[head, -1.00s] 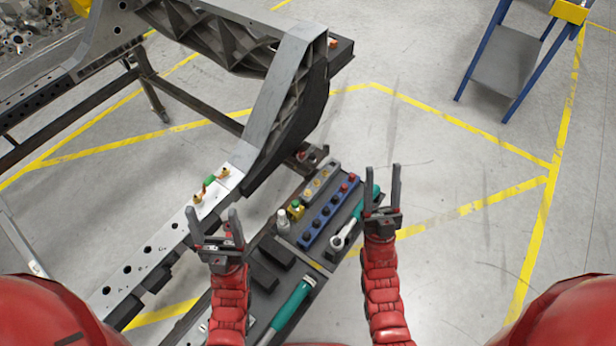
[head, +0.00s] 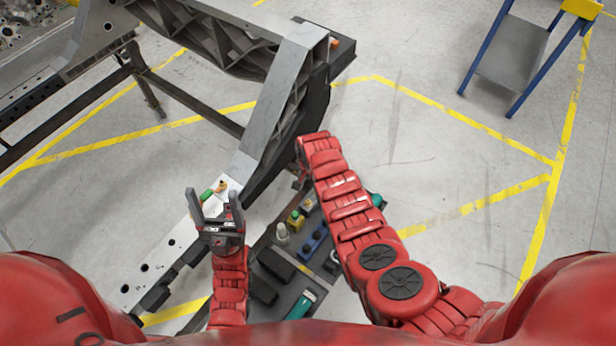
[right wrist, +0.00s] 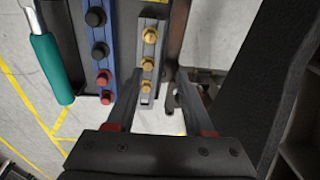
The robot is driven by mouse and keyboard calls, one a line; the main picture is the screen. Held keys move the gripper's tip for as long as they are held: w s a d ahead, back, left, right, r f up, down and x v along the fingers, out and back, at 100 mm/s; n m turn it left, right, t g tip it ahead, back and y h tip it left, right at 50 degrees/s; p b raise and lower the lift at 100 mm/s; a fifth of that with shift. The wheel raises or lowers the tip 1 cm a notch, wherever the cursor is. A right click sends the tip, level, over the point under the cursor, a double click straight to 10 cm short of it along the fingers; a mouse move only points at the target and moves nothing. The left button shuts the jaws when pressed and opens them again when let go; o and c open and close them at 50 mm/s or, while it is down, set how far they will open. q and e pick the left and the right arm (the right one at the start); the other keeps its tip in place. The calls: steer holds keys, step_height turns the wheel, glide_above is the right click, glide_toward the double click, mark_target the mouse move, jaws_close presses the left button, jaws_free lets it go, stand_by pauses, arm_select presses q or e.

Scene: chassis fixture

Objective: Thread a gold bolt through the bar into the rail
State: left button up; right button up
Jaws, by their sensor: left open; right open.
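Gold bolts (right wrist: 148,64) stand in a row in a grey strip (right wrist: 149,22) in the right wrist view. My right gripper (right wrist: 159,76) is open, its fingers on either side of the strip's near end; it does not seem to touch the bolts. A small copper bar with a green middle (head: 207,194) lies on the light grey rail (head: 150,252), which has a row of holes. My left gripper (head: 217,203) is open beside the bar and partly covers it; contact cannot be told.
A blue strip (right wrist: 82,14) with black and red pieces stands beside the grey strip. A teal-handled tool (right wrist: 50,66) lies left of it. A dark tray (head: 272,268) holds blocks and more tools. The dark frame (head: 309,110) rises close by.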

mark_target(308, 201)
steer(key=shift+g, duration=0.7)
steer(key=f+b, duration=0.1)
steer(key=b, duration=0.1)
steer(key=s+f+b, duration=0.1)
steer(key=f, duration=0.1)
steer(key=s+f+b, duration=0.1)
steer(key=f+b, duration=0.1)
steer(key=shift+s+a+b, duration=0.15)
steer(key=shift+a+b, duration=0.05)
steer(key=shift+b, duration=0.1)
steer(key=shift+f, duration=0.2)
steer(key=shift+f+b, duration=1.5)
steer(key=shift+f, duration=0.15)
steer(key=shift+r, duration=0.1)
steer(key=shift+r+p, duration=0.2)
steer(key=shift+p, duration=0.15)
jaws_close()
